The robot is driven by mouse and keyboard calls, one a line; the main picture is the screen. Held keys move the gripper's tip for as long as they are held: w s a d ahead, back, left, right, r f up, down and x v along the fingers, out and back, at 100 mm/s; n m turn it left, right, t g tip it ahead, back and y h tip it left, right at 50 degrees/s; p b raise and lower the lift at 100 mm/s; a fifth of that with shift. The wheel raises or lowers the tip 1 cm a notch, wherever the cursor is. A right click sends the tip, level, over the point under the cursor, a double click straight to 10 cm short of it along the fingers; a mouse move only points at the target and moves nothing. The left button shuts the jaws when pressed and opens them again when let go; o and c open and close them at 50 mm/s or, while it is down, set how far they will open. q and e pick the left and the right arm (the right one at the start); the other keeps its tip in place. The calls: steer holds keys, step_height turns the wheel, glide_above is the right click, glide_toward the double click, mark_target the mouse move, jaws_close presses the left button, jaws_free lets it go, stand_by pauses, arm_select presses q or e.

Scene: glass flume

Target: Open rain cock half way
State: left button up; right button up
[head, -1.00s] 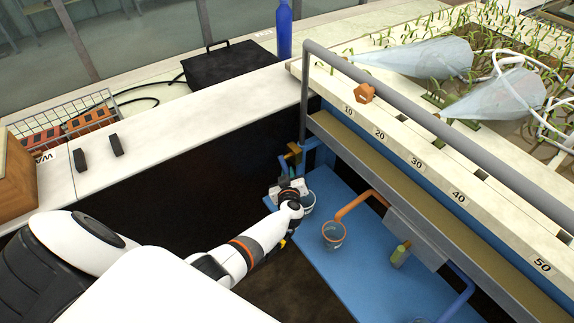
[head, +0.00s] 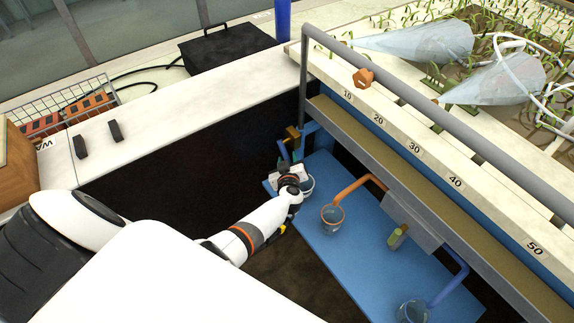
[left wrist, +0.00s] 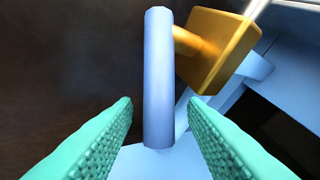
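The rain cock seems to be the brass body (head: 292,133) with a blue lever, by the near left end of the flume. In the left wrist view its brass block (left wrist: 218,50) is at upper right, and the blue lever (left wrist: 158,75) stands upright in the picture, joined to it by a short brass stem. My left gripper (left wrist: 160,104) is open, with green ribbed fingers on either side of the lever's lower part and a gap visible on both sides. In the head view this gripper (head: 284,163) is just below the cock, its fingertips partly hidden. My right gripper is not in view.
A blue shelf (head: 345,255) under the flume carries glass beakers, one (head: 332,216) below an orange pipe (head: 358,189). A grey rail (head: 430,120) runs along the flume above. A white ledge (head: 180,105) lies to the left, with a black case (head: 228,50) behind.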

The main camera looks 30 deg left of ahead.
arm_select(q)
steer(key=p+v, duration=0.2)
steer(key=v, duration=0.9)
steer(key=shift+a, duration=0.2)
steer(key=shift+r, duration=0.15)
